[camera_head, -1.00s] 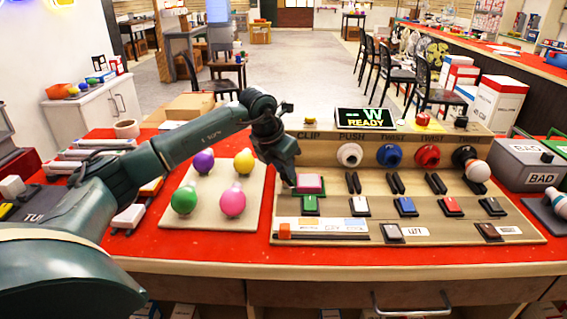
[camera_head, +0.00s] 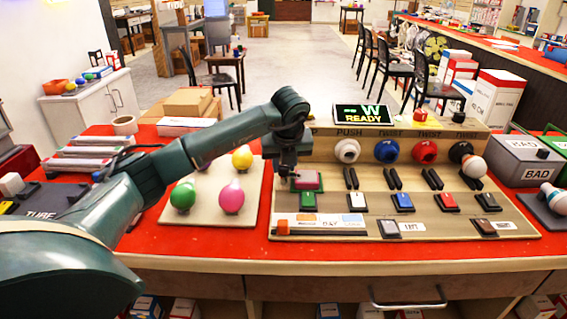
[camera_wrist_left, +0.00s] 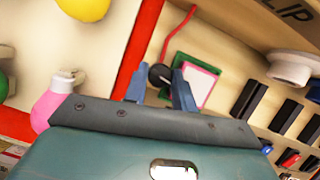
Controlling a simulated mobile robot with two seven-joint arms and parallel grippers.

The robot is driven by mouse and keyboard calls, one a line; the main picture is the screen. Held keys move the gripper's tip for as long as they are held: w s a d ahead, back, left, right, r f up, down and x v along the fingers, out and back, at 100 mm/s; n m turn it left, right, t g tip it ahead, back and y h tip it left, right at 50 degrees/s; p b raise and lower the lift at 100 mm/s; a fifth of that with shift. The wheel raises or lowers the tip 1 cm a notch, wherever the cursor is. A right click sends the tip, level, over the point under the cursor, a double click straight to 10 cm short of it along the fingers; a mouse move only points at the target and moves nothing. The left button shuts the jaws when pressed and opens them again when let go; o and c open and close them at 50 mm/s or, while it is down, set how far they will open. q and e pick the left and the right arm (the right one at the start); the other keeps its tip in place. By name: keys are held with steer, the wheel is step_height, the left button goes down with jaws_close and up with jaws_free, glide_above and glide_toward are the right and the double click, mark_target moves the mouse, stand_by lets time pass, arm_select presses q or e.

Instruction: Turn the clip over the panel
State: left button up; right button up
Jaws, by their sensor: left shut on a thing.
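My left gripper (camera_head: 291,184) is at the left end of the wooden console, beside the pink panel (camera_head: 310,179). In the left wrist view its two blue-grey fingers (camera_wrist_left: 160,88) are shut on a dark round knob (camera_wrist_left: 160,75). A thin red wire (camera_wrist_left: 178,35), which looks like the clip, runs from the knob up the picture. The pink-and-white panel with its green frame (camera_wrist_left: 198,82) lies just right of the fingers, and the wire does not cross its face. My right gripper is not in view.
A board with coloured bulbs (camera_head: 205,213) stands left of the console. Sockets (camera_head: 387,151) and several switches (camera_head: 403,202) fill the console to the right. A READY screen (camera_head: 364,115) stands behind. The red table (camera_head: 200,250) is bare in front.

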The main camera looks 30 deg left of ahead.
arm_select(q)
steer(key=shift+w+n+g+y, duration=0.1)
steer(key=shift+n+g+y, duration=0.2)
steer(key=shift+n, duration=0.8)
steer(key=o, duration=1)
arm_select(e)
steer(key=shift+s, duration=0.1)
arm_select(q)
steer(key=p+v, duration=0.1)
steer(key=v, duration=1.2)
steer(key=shift+d+r, duration=0.1)
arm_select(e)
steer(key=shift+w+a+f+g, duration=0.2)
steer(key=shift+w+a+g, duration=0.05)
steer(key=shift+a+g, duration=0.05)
arm_select(q)
steer(key=shift+r, duration=0.1)
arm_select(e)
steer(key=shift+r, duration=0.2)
